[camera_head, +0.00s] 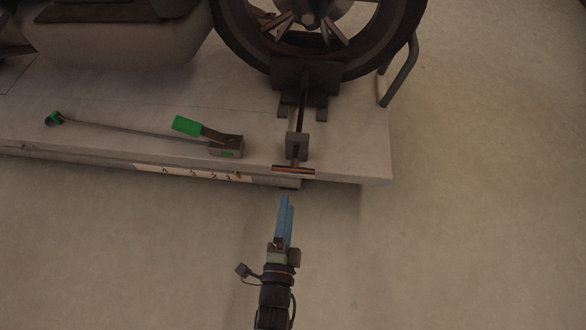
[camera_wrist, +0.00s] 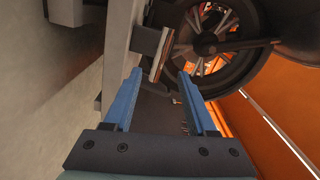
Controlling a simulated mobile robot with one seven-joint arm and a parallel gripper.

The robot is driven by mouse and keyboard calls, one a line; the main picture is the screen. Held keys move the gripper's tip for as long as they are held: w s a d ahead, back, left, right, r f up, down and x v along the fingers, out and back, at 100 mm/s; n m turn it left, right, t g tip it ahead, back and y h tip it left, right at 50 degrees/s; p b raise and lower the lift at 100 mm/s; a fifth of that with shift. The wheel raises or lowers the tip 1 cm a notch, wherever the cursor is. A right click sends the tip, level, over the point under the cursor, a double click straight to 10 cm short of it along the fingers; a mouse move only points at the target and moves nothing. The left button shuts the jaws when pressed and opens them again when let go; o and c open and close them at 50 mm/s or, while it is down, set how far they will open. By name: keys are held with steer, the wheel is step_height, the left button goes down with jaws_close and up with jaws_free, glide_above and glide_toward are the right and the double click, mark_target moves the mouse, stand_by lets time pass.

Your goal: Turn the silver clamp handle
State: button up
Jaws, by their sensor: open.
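The silver clamp handle (camera_head: 293,170) is a short crossbar at the end of a screw, at the front edge of the lift platform. It also shows in the wrist view (camera_wrist: 162,56), where it is a narrow bar ahead of the fingertips, tilted from upright. My gripper (camera_head: 286,198) has blue fingers and is just below the handle in the head view, apart from it. In the wrist view my gripper (camera_wrist: 160,72) is open and empty, with the handle seen between the fingertips. The clamp block (camera_head: 297,146) sits behind the handle.
A motorcycle wheel (camera_head: 325,68) stands in the clamp on the pale platform (camera_head: 355,160). A green-handled lever (camera_head: 187,126) with a long rod lies left of the clamp. A curved metal bar (camera_head: 402,72) rises at the right. The floor (camera_head: 450,240) in front is clear.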

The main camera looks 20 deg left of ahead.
mark_target(293, 166)
steer(key=b+x, duration=0.4)
steer(key=x, duration=0.6)
steer(key=shift+f, duration=0.1)
steer(key=shift+b+x, duration=0.5)
steer(key=shift+x, duration=0.3)
steer(key=shift+c, duration=0.2)
